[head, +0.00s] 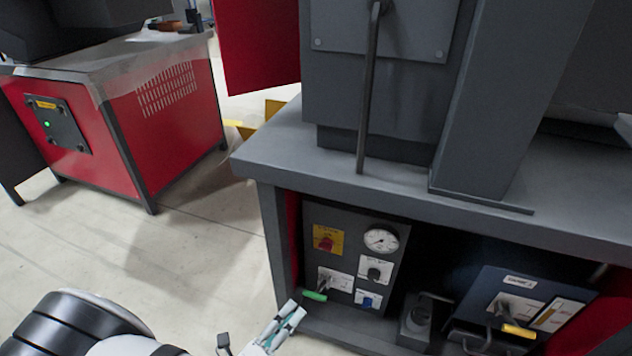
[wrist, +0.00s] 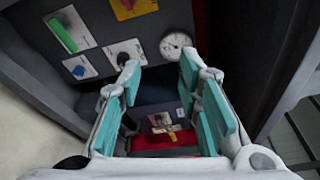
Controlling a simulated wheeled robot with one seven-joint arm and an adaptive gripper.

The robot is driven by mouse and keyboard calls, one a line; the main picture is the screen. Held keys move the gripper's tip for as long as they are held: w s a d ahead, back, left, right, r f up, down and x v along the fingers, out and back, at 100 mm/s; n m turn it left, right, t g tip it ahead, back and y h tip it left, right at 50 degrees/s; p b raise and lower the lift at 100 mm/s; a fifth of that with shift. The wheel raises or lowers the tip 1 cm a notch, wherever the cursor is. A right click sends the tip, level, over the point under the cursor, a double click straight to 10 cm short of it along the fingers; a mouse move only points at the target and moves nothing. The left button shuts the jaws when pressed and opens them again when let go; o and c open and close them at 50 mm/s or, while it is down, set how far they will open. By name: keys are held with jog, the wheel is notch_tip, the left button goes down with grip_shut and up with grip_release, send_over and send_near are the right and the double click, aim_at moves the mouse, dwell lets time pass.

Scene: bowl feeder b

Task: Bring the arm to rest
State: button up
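My gripper (head: 284,322) is at the bottom middle of the head view, in front of the opening under the dark grey bench. In the wrist view my gripper (wrist: 162,88) shows two fingers with teal pads set well apart, with nothing between them. Part of my white and black arm shows at the lower left of the head view. Past the fingers, a control panel (head: 346,245) stands inside the bench opening. The panel has a green-handled lever (head: 315,295), which also shows in the wrist view (wrist: 62,34).
A gauge (head: 381,240), a red switch (head: 326,240) and a blue switch (head: 368,301) are on the panel. A blue unit with a yellow-handled lever (head: 518,331) sits at right. The bench edge (head: 400,206) overhangs the opening. A red cabinet (head: 165,125) stands at left, with bare floor between.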

jog(key=d+r+m+g+h, duration=0.1)
jog(key=d+r+m+g, duration=0.6)
jog(key=d+r+m, duration=0.35)
jog(key=d+r+m+g+h, duration=0.1)
jog(key=d+r+m+g, duration=0.65)
jog(key=r+m, duration=0.5)
jog(key=s+d+r+m+g+y, duration=0.3)
jog(key=s+d+r+m+y, duration=0.35)
jog(key=s+r+m, duration=0.2)
jog(key=s+r+m+t+y, duration=0.2)
jog(key=s+m+t+y, duration=0.3)
jog(key=s+m, duration=0.75)
notch_tip(320, 180, up, 31)
jog(key=t+p, duration=0.2)
jog(key=p, duration=2.8)
jog(key=shift+w+d+r, duration=0.15)
jog(key=shift+w+d, duration=0.25)
jog(key=shift+w, duration=0.05)
jog(key=shift+t+y, duration=0.25)
jog(key=shift+s, duration=0.1)
jog(key=shift+c, duration=0.2)
